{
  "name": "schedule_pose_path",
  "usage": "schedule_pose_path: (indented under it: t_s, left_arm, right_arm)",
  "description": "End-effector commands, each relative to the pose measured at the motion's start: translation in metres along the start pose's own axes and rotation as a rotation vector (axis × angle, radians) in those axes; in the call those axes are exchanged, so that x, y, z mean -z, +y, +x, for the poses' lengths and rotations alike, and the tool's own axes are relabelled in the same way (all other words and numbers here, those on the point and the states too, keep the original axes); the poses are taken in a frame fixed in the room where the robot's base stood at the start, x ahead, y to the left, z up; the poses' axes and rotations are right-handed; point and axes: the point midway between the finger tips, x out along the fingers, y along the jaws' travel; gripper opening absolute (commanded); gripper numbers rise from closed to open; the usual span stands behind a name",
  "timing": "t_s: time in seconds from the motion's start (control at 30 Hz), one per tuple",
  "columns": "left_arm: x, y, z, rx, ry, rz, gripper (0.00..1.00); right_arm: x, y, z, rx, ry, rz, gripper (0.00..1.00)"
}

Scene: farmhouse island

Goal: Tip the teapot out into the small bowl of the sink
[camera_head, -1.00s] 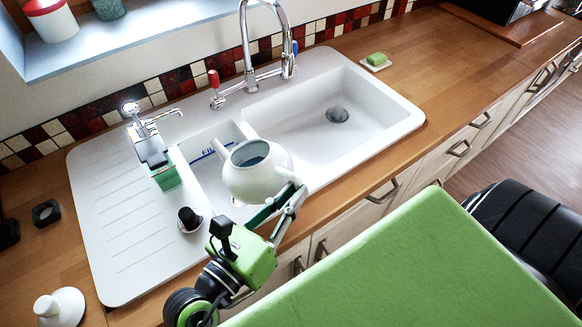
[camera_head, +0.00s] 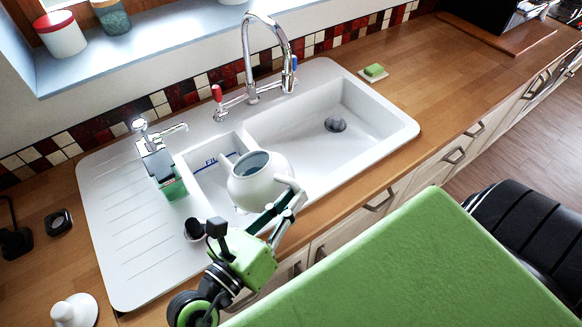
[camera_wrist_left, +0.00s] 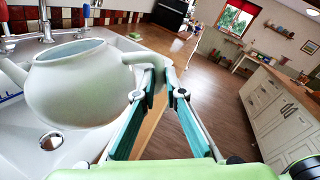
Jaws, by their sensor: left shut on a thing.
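A cream teapot (camera_head: 258,187) is held roughly upright, its open top facing up and no lid on it. It hangs over the sink's small bowl (camera_head: 199,182) and the divider, its spout pointing up and left over the small bowl. My left gripper (camera_head: 290,197) is shut on the teapot's handle on the right side. In the left wrist view the gripper fingers (camera_wrist_left: 157,79) close on the handle, and the teapot (camera_wrist_left: 75,88) hides part of the small bowl. A drain shows below it there. My right gripper is not in view.
The large bowl (camera_head: 360,125) with its drain lies to the right. A tall chrome tap (camera_head: 250,65) stands behind the bowls. A dispenser and green sponge holder (camera_head: 170,185) stand left. A white knobbed lid-like piece (camera_head: 75,312) sits front left. The ribbed drainer (camera_head: 125,230) is mostly clear.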

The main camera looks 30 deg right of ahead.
Motion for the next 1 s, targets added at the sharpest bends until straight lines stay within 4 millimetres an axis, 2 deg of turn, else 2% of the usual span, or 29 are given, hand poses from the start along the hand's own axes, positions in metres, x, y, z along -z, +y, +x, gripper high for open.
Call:
schedule_pose_path:
  t_s: [0.03,1.0]
  left_arm:
    - [-0.008,-0.002,0.0,0.001,-0.009,-0.003,0.0]
    - [-0.036,-0.009,-0.001,0.005,-0.003,-0.153,0.0]
  right_arm:
    - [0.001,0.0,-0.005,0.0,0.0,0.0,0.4]
    - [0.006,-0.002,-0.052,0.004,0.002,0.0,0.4]
